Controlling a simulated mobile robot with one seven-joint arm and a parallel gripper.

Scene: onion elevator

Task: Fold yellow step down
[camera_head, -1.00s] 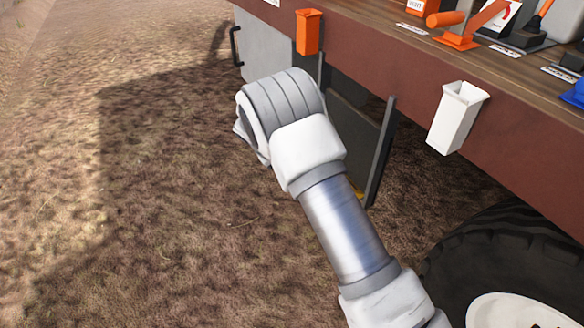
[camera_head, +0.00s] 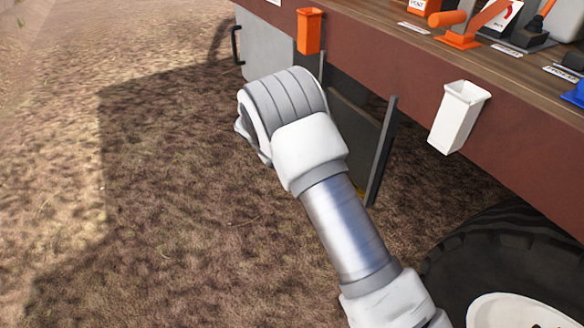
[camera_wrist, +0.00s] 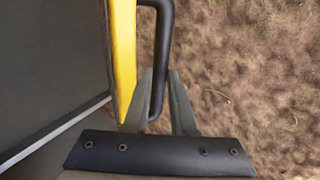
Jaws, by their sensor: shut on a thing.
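In the wrist view the yellow step (camera_wrist: 124,50) shows as an upright yellow edge beside a dark grey panel (camera_wrist: 55,65). A black bar handle (camera_wrist: 165,25) stands off the yellow edge on its right side. My gripper (camera_wrist: 161,75) has one finger on each side of the handle's lower part and is shut on it. In the head view my wrist hides the gripper and the handle.
A brown deck edge (camera_head: 400,75) runs above, with an orange bin (camera_head: 309,32) and a white bin (camera_head: 458,118) hung on it. A large tyre (camera_head: 500,250) stands at the lower right. A grey box (camera_head: 266,55) is behind. Open dirt ground lies to the left.

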